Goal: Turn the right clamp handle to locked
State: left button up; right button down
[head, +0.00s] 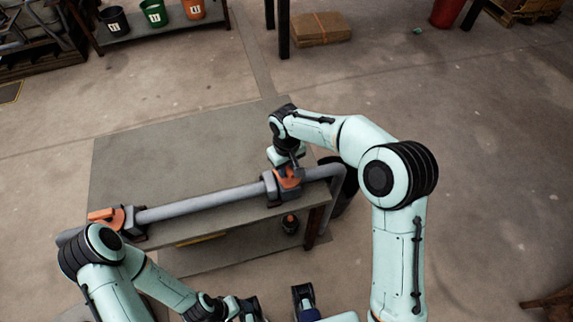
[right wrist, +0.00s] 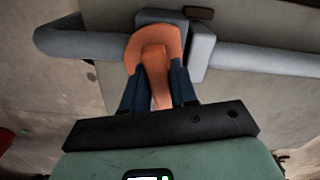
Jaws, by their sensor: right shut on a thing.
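The right clamp (head: 268,187) is a grey block around the grey pipe (head: 215,202), near the table's right end. Its orange handle (right wrist: 155,52) has a round head over the pipe and a narrow lever pointing towards my gripper in the right wrist view. My right gripper (right wrist: 158,88) is shut on that lever, with one dark blue finger on each side. In the head view my right gripper (head: 289,166) comes down over the clamp and hides part of the handle.
The pipe lies along the front of a grey table (head: 170,150). A left clamp with an orange handle (head: 101,214) sits near its left end. A small dark object with an orange top (head: 290,223) is on the lower shelf. The table's back half is clear.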

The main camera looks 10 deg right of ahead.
jog(key=n+p, duration=0.2)
jog(key=n, duration=0.2)
jog(key=shift+r+n, duration=0.15)
jog(key=shift+n, duration=0.15)
jog(key=n+p, duration=0.1)
jog(key=n, duration=0.2)
jog(key=shift+n, duration=0.4)
jog(key=n+p, duration=0.2)
jog(key=n, duration=0.2)
jog(key=shift+w, duration=0.1)
pick_arm(q)
jog(key=w+r+p, duration=0.1)
jog(key=w+r, duration=0.2)
jog(key=r, duration=0.4)
jog(key=shift+r, duration=0.15)
pick_arm(e)
jog(key=shift+n, duration=1.2)
pick_arm(q)
jog(key=shift+w+t, duration=0.15)
jog(key=shift+t, duration=0.15)
pick_arm(e)
jog(key=c, duration=1)
grip_release()
